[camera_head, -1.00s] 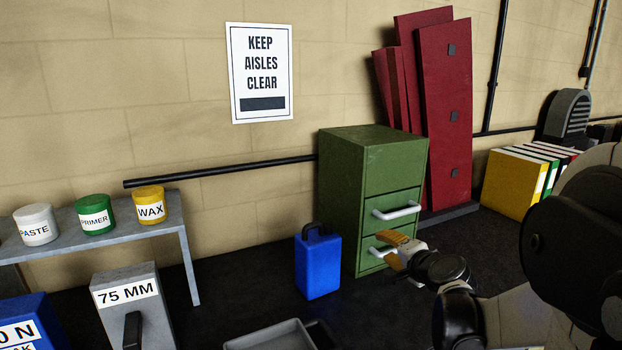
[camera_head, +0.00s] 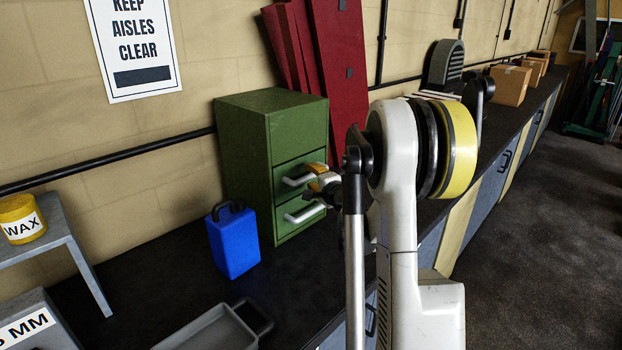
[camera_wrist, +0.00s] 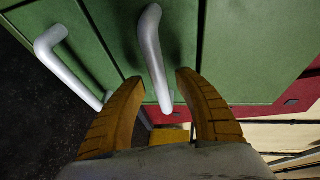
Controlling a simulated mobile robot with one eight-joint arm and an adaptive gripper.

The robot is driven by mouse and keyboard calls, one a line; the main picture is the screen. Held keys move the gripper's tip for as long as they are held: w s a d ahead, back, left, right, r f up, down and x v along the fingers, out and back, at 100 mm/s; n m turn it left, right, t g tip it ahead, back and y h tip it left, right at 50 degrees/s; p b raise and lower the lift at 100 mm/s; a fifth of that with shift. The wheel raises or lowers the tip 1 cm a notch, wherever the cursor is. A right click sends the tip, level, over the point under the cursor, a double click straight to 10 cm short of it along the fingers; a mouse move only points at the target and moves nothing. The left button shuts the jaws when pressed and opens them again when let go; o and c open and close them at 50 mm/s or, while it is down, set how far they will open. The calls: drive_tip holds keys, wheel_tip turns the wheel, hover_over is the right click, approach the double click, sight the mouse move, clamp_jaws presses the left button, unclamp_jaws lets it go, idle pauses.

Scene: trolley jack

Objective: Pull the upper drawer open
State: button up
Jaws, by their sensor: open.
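The green cabinet (camera_head: 243,150) stands on the dark counter against the wall, and both its drawers look shut. The upper drawer's white handle (camera_head: 297,180) is partly hidden by my gripper (camera_head: 315,177). The lower drawer's handle (camera_head: 305,214) is just below. In the wrist view my gripper (camera_wrist: 158,82) is open, with one orange finger on each side of the upper handle (camera_wrist: 151,45). The handle lies between the fingertips; I cannot tell whether either touches it. The lower handle (camera_wrist: 62,66) is to the left, outside the fingers.
A blue can (camera_head: 233,243) stands left of the cabinet, and a grey tray (camera_head: 212,331) lies in front of it. Red panels (camera_head: 335,85) lean on the wall behind. My arm covers part of the counter right of the cabinet.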

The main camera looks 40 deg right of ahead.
drive_tip(key=shift+w, duration=0.3)
clamp_jaws()
drive_tip(key=shift+s, duration=0.1)
